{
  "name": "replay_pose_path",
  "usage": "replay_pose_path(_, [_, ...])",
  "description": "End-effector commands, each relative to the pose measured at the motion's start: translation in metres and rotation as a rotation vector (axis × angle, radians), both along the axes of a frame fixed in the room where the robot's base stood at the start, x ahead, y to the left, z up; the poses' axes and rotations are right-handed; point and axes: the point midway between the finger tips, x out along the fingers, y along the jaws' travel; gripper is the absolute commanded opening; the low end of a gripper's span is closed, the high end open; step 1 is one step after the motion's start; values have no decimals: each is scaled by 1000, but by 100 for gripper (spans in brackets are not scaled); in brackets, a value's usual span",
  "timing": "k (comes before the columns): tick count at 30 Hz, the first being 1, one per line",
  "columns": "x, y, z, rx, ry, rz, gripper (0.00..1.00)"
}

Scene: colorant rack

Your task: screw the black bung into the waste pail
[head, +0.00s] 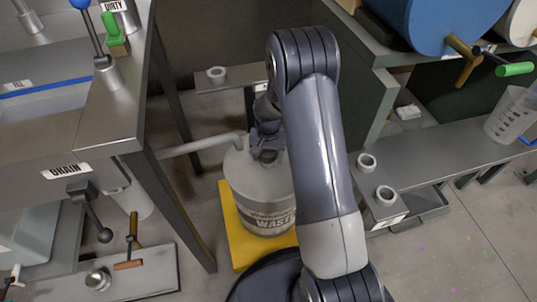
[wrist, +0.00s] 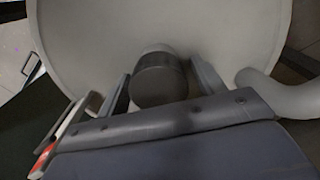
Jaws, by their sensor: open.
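In the head view my gripper (head: 266,150) is over the pail's top, and my arm and wrist hide the bung. How deep the bung sits is not visible.
A yellow base (head: 231,226) lies under the pail. A grey pipe (head: 200,145) runs from the pail's top to the left, and it also shows at right in the wrist view (wrist: 280,92). A steel bench (head: 105,125) stands left, a low shelf (head: 425,155) right.

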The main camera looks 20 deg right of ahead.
Motion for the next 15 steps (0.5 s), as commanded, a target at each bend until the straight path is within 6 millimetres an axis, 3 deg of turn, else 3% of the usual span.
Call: replay_pose_path(15, [1,3,0,0,0,598,65])
